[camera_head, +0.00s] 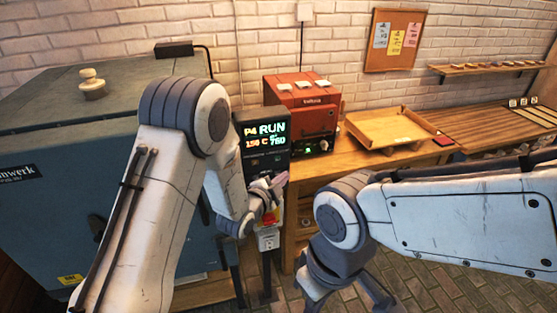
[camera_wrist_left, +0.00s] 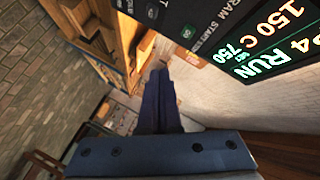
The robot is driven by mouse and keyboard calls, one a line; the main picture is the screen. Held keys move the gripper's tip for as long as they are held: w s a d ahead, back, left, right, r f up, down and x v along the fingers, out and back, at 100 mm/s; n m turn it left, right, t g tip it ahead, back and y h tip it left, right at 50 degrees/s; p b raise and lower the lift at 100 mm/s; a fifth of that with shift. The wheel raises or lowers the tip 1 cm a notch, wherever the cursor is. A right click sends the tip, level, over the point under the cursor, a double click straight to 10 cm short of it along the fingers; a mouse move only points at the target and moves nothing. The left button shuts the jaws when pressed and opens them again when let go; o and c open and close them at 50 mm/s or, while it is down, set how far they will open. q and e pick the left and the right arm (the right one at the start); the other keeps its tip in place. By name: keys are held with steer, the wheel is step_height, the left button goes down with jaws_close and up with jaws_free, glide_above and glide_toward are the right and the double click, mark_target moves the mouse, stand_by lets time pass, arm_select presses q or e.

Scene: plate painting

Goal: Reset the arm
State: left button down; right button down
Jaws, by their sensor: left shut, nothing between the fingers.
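My left arm comes in from the left, and its gripper (camera_head: 272,188) is just in front of the dark control panel (camera_head: 264,141), low on its face. The panel's lit display reads "P4 RUN" and "150 C". In the left wrist view my left gripper (camera_wrist_left: 160,72) shows its fingers together with nothing between them. The panel (camera_wrist_left: 245,40) fills the upper right there, close beside the fingers. My right arm comes in from the right, bent down. Its gripper (camera_head: 375,290) is low in the head view, partly hidden, and its jaw state is unclear.
The blue-grey kiln (camera_head: 60,130) stands at left with a knob on its lid. A wooden bench (camera_head: 360,160) carries a red box-shaped device (camera_head: 300,95) and a wooden tray (camera_head: 390,125). A red button (camera_head: 268,217) is below my left gripper. Brick floor shows at lower right.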

arm_select(q)
steer(key=s+a+n+g+y+b, duration=0.1)
steer(key=s+n+g+y, duration=0.1)
steer(key=s, duration=1)
steer(key=s+a+r+n+g+y+b, duration=0.1)
steer(key=s+n+g, duration=0.3)
steer(key=s, duration=0.9)
steer(key=s+a+r+n+g+y+b, duration=0.1)
steer(key=s+a+n+g+y+b, duration=0.1)
steer(key=s+g, duration=0.5)
steer(key=s+n, duration=0.1)
steer(key=s, duration=0.4)
steer(key=shift+s+n+g+y, duration=0.25)
steer(key=shift+n+g+y, duration=0.05)
steer(key=shift+g+y, duration=0.1)
